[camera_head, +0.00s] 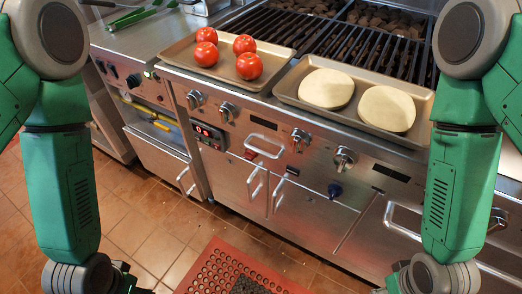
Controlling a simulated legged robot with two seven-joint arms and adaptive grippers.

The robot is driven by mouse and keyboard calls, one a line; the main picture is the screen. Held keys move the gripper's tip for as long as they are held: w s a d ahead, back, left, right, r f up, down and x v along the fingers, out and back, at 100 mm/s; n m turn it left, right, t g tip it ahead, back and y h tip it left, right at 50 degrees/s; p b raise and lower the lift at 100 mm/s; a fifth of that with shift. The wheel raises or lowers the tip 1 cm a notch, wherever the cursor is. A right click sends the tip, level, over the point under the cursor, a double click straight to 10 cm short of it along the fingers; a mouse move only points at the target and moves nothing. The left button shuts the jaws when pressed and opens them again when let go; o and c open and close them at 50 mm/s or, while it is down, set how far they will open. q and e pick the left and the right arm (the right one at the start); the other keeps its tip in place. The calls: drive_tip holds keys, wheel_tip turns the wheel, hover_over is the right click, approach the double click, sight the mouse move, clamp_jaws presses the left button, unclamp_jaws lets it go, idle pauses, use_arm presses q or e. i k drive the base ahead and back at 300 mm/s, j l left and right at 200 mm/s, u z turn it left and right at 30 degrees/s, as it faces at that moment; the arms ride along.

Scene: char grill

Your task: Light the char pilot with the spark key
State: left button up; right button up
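The char grill (375,50) has dark grates over lumpy briquettes and a steel front panel (270,125) with several round knobs. A small dark blue knob-like piece (335,190) sits low on the front, right of the door handles. A small red piece (250,155) sits beside a loop handle in the middle of the front. I cannot tell which of these, if either, is the spark key, and no pilot flame shows. My two green arms hang down at the left and right edges. Their grippers are below the frame.
A tray (172,58) with several tomatoes and a tray (287,91) with two pale dough rounds rest along the grill's front edge. Door handles stick out below. A red perforated mat (205,272) lies on the tiled floor.

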sight(293, 171)
drive_tip(key=j+z, duration=0.2)
drive_tip(key=j, duration=0.55)
drive_tip(key=j+z, duration=0.15)
drive_tip(key=j, duration=0.6)
drive_tip(key=k+j+z, duration=0.2)
drive_tip(key=j, duration=0.5)
drive_tip(key=i+j, duration=0.05)
drive_tip(key=i, duration=0.05)
